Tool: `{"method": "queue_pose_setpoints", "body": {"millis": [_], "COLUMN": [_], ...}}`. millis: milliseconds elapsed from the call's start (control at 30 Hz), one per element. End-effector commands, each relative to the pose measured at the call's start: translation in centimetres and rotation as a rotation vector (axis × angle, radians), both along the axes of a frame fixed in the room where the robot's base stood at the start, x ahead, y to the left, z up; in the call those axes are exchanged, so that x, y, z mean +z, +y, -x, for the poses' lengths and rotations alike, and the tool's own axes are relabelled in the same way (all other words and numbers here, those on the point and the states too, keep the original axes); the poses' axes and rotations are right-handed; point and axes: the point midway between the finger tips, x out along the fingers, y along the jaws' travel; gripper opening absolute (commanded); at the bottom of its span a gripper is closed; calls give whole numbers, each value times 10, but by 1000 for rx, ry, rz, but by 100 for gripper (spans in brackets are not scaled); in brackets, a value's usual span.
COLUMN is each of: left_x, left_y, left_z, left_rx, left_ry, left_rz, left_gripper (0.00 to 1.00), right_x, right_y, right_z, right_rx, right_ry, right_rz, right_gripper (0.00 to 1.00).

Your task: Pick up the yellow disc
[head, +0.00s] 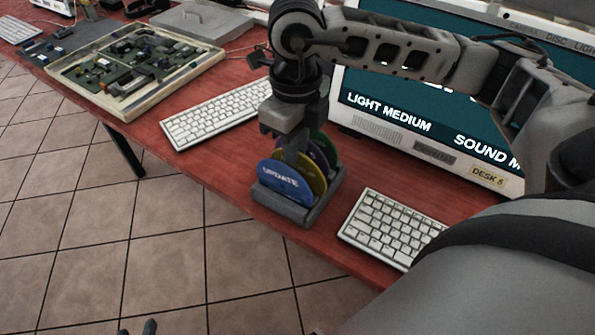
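The yellow disc (317,181) stands on edge in a small grey rack (291,211) on the red desk. It is partly hidden behind a blue disc (278,178) lettered "UPDATE". My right gripper (290,150) points down from above at the top edges of the discs. Its fingertips overlap the discs in the picture, so I cannot tell whether it is open, shut or holding one. Two dark tips of my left gripper (137,329) show at the bottom edge, apart and empty, over the floor.
A purple disc (319,153) and a green disc (330,148) stand behind the yellow one. Keyboards lie left (213,117) and right (391,227) of the rack. A computer with a teal screen (385,112) stands behind. A tray of circuit boards (135,69) is at left.

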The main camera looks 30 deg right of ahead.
Motion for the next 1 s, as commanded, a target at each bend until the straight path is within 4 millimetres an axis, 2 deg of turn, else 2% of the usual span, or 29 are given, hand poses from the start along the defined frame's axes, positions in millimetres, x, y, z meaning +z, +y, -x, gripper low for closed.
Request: {"method": "queue_pose_setpoints", "body": {"millis": [233, 500, 800, 867, 1000], "left_x": [1, 3, -1, -1, 1], "left_y": [0, 0, 0, 0, 0], "left_z": [1, 1, 2, 1, 0], "left_rx": [0, 0, 0, 0, 0], "left_ry": [2, 3, 8, 8, 4], "left_rz": [0, -4, -6, -6, -6], "left_gripper": [36, 36, 36, 36, 36], "right_x": [-18, -56, -61, -61, -61], "right_y": [-1, -3, -3, -3, -3], "right_z": [0, -1, -1, -1, -1], "right_rx": [0, 1, 2, 2, 2], "right_ry": [3, 2, -1, -1, -1], "right_rz": [0, 0, -1, -1, -1], "right_gripper": [16, 16, 16, 0, 0]}}
